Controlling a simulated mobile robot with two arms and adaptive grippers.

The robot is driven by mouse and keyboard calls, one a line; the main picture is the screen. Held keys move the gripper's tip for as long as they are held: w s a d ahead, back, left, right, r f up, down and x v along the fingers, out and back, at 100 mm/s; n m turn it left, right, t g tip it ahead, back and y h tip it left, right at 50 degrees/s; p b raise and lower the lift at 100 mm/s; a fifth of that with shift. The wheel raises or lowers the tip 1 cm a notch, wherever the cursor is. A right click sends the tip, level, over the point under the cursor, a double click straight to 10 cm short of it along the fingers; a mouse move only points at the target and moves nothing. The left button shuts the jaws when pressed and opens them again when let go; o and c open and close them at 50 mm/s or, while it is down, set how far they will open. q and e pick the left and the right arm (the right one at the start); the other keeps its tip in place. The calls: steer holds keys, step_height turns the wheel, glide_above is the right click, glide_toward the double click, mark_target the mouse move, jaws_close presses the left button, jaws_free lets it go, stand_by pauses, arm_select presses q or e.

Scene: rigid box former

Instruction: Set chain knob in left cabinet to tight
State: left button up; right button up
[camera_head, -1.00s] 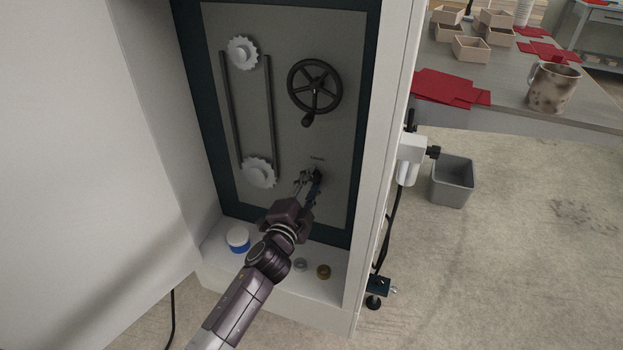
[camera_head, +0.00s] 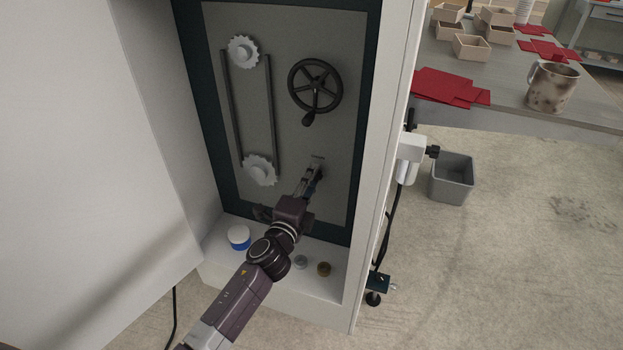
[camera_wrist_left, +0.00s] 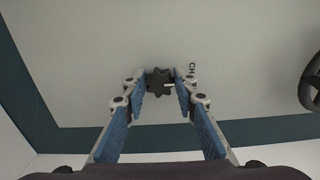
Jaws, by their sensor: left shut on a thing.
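The chain knob (camera_wrist_left: 158,82) is a small black lobed knob on the grey back panel of the open cabinet. A white mark on it points to the right in the left wrist view. Part of a label starting "CH" (camera_wrist_left: 191,72) shows beside it. My left gripper (camera_head: 316,170) reaches up to the panel below the handwheel. In the wrist view, its blue-padded fingers (camera_wrist_left: 160,90) are shut on the knob, one on each side. In the head view the fingers mostly hide the knob. My right gripper is not in view.
A black handwheel (camera_head: 315,86) sits above the knob, and two white sprockets (camera_head: 259,170) with a chain (camera_head: 231,110) are to its left. A blue-and-white tub (camera_head: 238,238), a silver piece (camera_head: 301,262) and a brass piece (camera_head: 324,269) stand on the cabinet floor. The cabinet's side wall (camera_head: 384,150) is close on the right.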

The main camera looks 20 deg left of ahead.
arm_select(q)
steer(key=o, duration=1.2)
steer(key=shift+c, duration=0.2)
steer(key=s, duration=1.2)
steer(key=shift+a, duration=0.2)
